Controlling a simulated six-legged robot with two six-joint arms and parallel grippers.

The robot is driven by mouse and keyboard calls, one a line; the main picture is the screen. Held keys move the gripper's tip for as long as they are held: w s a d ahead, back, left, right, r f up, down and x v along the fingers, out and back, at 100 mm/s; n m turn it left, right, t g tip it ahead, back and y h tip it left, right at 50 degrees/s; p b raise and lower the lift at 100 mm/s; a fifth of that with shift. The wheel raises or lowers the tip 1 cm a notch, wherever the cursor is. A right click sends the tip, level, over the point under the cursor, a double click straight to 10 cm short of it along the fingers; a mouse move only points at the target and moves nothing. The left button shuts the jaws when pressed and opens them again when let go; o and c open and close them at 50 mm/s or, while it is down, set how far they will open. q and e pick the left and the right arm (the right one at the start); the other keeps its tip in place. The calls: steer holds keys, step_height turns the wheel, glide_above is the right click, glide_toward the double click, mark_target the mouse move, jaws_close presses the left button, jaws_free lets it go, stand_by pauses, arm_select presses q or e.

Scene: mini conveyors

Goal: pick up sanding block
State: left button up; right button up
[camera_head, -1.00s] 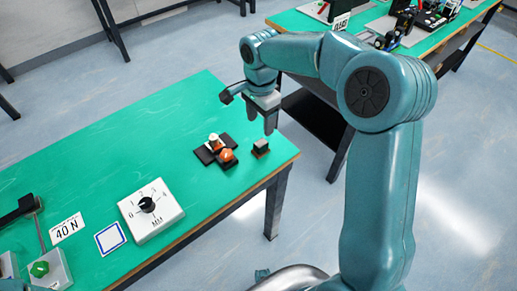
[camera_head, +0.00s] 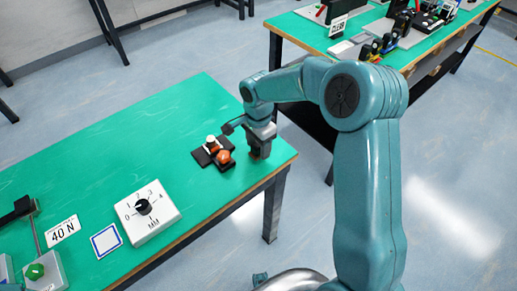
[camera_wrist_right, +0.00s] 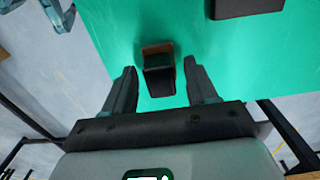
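The sanding block is a small dark block with a brown base. In the right wrist view the sanding block (camera_wrist_right: 158,75) stands on the green table between the fingertips of my right gripper (camera_wrist_right: 160,75). The fingers are apart, with a gap on each side of the block. In the head view my right gripper (camera_head: 260,152) points down over the block's spot near the table's right edge and hides the block. My left gripper is not in view.
A dark holder (camera_head: 203,157) with an orange-brown knob (camera_head: 223,157) and a white-topped piece sits just left of my right gripper. A dial box (camera_head: 148,212) stands nearer on the green table (camera_head: 100,150). A second table (camera_head: 290,25) is behind.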

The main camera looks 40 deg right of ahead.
steer(key=c, duration=0.8)
step_height(320, 180, up, 20)
steer(key=shift+p, duration=1.25)
steer(key=shift+o, duration=0.5)
steer(key=shift+w, duration=0.1)
